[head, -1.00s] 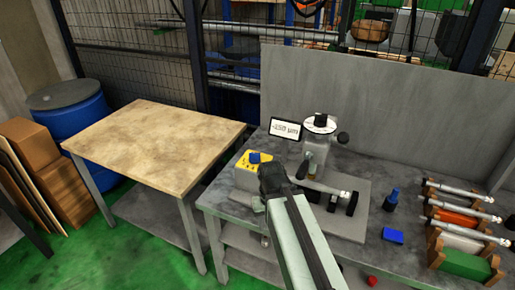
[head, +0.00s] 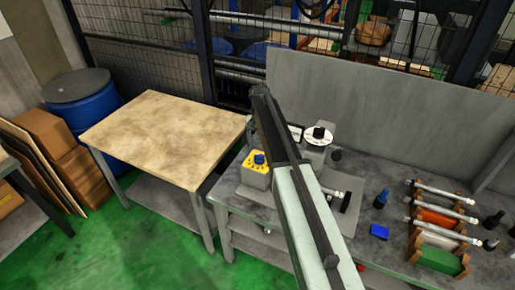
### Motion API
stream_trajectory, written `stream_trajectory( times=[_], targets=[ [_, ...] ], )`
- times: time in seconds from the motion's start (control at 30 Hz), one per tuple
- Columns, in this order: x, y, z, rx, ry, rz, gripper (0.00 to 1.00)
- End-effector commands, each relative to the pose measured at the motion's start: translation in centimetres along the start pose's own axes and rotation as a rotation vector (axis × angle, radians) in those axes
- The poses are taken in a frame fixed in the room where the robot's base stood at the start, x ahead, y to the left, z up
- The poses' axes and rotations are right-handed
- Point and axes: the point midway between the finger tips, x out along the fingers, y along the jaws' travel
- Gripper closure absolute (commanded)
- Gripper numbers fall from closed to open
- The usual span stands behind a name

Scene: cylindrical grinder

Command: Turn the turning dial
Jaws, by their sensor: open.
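A grey box with a yellow top face (head: 250,168) and a blue knob (head: 259,158) stands at the left end of the grey bench. Right of it, a grinder (head: 312,154) carries a white round dial (head: 326,139) with a black knob (head: 319,131) on top. I cannot tell which of the two is the turning dial. My gripper (head: 260,92) is dark, open and empty, raised above and behind both in the picture, apart from them. My arm crosses in front of the grinder and hides part of it and most of the small display (head: 295,131).
A wooden-topped table (head: 165,135) stands left of the bench. On the bench to the right are a blue block (head: 379,231), a dark blue peg (head: 381,199) and a rack (head: 438,260) of metal shafts. A grey panel (head: 370,110) stands behind the bench.

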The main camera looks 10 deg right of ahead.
Motion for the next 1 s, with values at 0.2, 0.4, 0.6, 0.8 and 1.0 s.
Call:
stream_trajectory(
  times=[0.2,0.4,0.6,0.8,1.0],
  targets=[
    [0.9,0.0,0.1,0.0,0.0,0.0,0.35],
    [3.9,0.0,0.1,-0.001,0.0,0.0,0.35],
    [7.3,0.0,0.1,-0.001,0.0,0.0,0.35],
    [8.2,0.0,0.1,-0.001,0.0,0.0,0.35],
    [8.0,0.0,0.1,-0.001,0.0,0.0,0.4]
  ],
)
